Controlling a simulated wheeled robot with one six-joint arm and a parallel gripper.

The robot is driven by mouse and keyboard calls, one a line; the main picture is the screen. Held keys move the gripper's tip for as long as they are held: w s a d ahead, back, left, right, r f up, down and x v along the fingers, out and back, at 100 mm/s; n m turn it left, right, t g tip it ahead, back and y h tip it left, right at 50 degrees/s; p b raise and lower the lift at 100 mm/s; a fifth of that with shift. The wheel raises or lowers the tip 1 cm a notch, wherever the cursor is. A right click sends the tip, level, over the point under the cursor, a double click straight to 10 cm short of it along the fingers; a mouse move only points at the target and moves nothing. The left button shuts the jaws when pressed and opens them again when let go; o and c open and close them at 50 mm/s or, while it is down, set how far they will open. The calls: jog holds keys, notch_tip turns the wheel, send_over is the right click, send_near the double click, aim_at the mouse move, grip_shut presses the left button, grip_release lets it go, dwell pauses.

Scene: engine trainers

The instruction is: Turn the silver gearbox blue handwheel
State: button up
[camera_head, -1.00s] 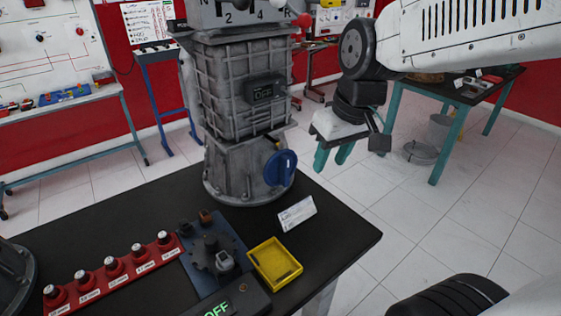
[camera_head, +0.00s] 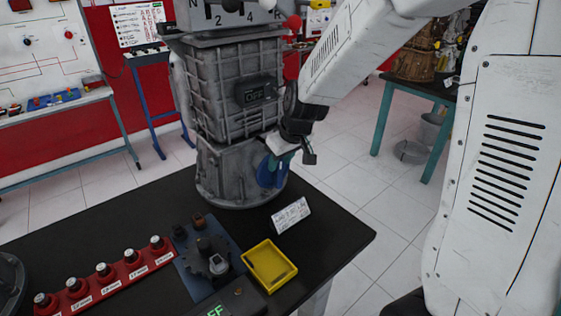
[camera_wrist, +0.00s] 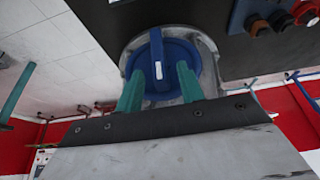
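The silver gearbox (camera_head: 235,100) stands upright on the black table, with the blue handwheel (camera_head: 266,178) low on its right side. My gripper (camera_head: 277,163) is at the handwheel and partly covers it. In the wrist view the handwheel (camera_wrist: 173,47) is a blue disc with a raised bar and a white mark across its middle. The teal fingers of my gripper (camera_wrist: 159,75) are open, one on each side of the bar, with gaps to it. Whether the fingertips touch the disc I cannot tell.
A white label card (camera_head: 291,215) and a yellow tray (camera_head: 270,265) stand on the table in front of the gearbox. A blue plate with a dark gear part (camera_head: 207,258) and a red strip of several buttons (camera_head: 115,275) lie to the left.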

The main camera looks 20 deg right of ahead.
jog(key=shift+w+f, duration=0.2)
jog(key=shift+f, duration=0.25)
grip_shut()
jog(key=d+f+m+g+y, duration=0.1)
jog(key=d+f+m+y, duration=0.1)
jog(key=y, duration=0.7)
jog(key=w+d+f+m+g+y, duration=0.1)
jog(key=d+f+m+y, duration=0.1)
jog(key=y, duration=0.8)
jog(key=shift+w+d+f+m, duration=0.15)
jog(key=shift+f+m, duration=0.65)
jog(key=shift+f, duration=0.15)
